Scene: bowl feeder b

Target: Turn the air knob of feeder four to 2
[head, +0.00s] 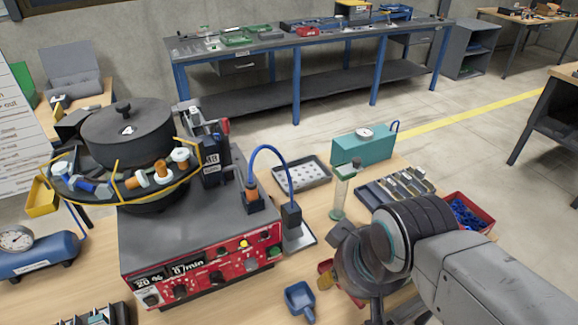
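Feeder four is the dark bowl feeder with a black lidded bowl (128,132) marked 4, on a grey base (185,232) at the left. Its red control panel (230,266) faces me, with several black knobs, small buttons and two lit displays, one reading 20 % and one that looks like 87/min. The knob labels and pointers are too small to read, so I cannot tell which is the air knob or its setting. My gripper (350,292) is at the lower right, apart from the panel. My wrist hides much of it, and its opening is unclear.
A blue scoop (300,301) lies between panel and gripper. A clear cylinder (344,192), a teal box (363,147), a grey tray (302,177) and a red bin (468,213) stand behind. A blue air tank (38,254) with a gauge is at the left.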

